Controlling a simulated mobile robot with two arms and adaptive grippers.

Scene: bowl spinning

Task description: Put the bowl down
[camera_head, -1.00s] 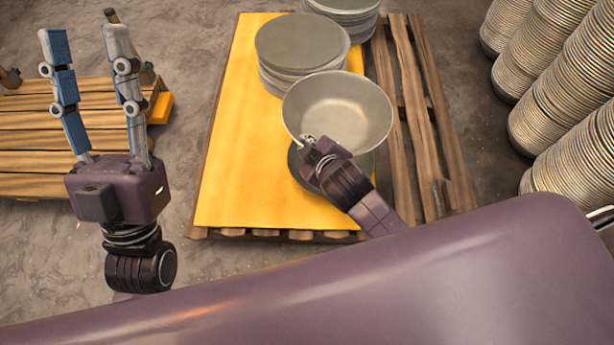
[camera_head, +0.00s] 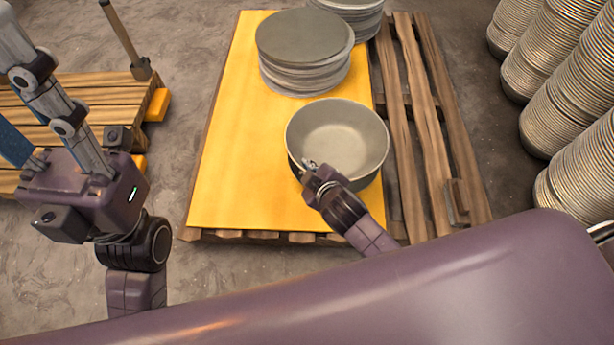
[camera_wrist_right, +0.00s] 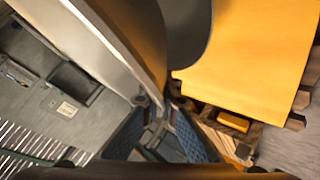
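The grey metal bowl (camera_head: 337,132) is upright over the near right part of the yellow sheet (camera_head: 235,165) on a pallet. Its lower side hides most of what is under it, so I cannot tell whether it touches the sheet. My right gripper (camera_head: 311,168) is shut on the bowl's near left rim. In the right wrist view, the fingers (camera_wrist_right: 158,108) meet at the edge of the bowl wall (camera_wrist_right: 125,30). A dark round shape shows beside the bowl there.
A stack of round metal discs (camera_head: 305,40) stands behind the bowl, and another stack (camera_head: 350,12) is farther back. Tall stacks (camera_head: 580,125) line the right side. Bare slats (camera_head: 425,130) lie right of the sheet. Another pallet (camera_head: 80,100) is at left.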

